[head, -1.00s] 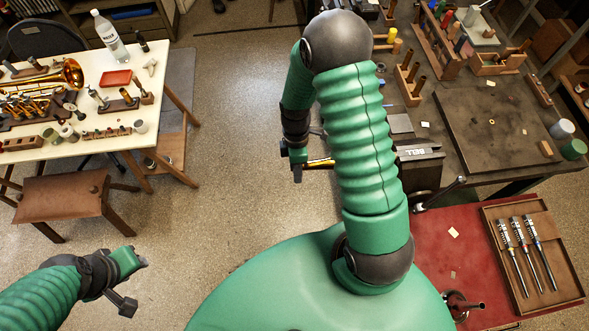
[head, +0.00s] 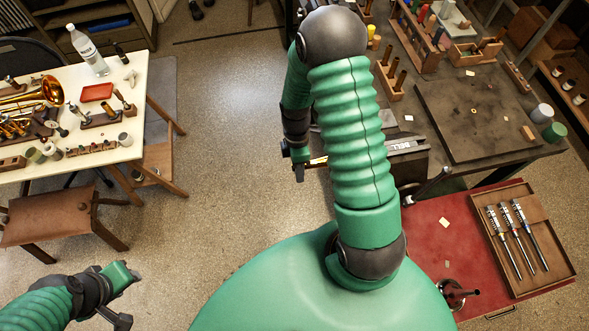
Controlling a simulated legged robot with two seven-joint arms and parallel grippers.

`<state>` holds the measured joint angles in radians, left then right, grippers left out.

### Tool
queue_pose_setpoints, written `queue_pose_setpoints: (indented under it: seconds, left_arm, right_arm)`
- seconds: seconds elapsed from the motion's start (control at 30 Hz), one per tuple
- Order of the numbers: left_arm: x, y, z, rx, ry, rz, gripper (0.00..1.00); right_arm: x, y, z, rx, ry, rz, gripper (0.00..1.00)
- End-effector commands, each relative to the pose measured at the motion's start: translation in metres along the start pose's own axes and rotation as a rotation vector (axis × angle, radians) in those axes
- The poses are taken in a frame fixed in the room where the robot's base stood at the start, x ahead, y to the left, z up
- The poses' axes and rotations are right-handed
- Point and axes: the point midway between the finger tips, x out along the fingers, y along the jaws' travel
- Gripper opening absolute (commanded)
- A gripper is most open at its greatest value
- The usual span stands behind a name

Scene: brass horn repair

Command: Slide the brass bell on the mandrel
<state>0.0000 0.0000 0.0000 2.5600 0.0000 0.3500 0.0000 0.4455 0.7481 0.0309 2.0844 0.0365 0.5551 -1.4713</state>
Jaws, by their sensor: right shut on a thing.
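My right gripper (head: 299,164) is beyond the ribbed part of my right arm, over the floor gap left of the workbench. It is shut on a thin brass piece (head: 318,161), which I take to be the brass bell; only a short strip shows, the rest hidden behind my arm. A dark metal block like a vise (head: 407,147) sits at the bench's near left edge. I cannot make out the mandrel, and my arm covers the space between brass piece and block. My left gripper (head: 122,295) is low at the left over bare floor, apparently empty; its jaws are unclear.
The workbench (head: 480,110) carries racks of tools at the back. Below it, a red surface (head: 432,228) holds a wooden tray (head: 510,290) with several screwdrivers. A white table (head: 150,110) with a brass horn (head: 35,95) stands left, beside a brown stool (head: 50,215). The middle floor is clear.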

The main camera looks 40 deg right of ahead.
Motion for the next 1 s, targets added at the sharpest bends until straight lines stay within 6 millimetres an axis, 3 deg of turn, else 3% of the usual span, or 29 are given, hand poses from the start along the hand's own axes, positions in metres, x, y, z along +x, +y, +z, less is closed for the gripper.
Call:
queue_pose_setpoints:
  seconds: [1.0]
  left_arm:
    - [-0.004,0.0,-0.001,0.0,0.0,0.0,0.35]
  right_arm:
    - [-0.001,0.0,0.041,0.001,0.0,0.0,0.0]
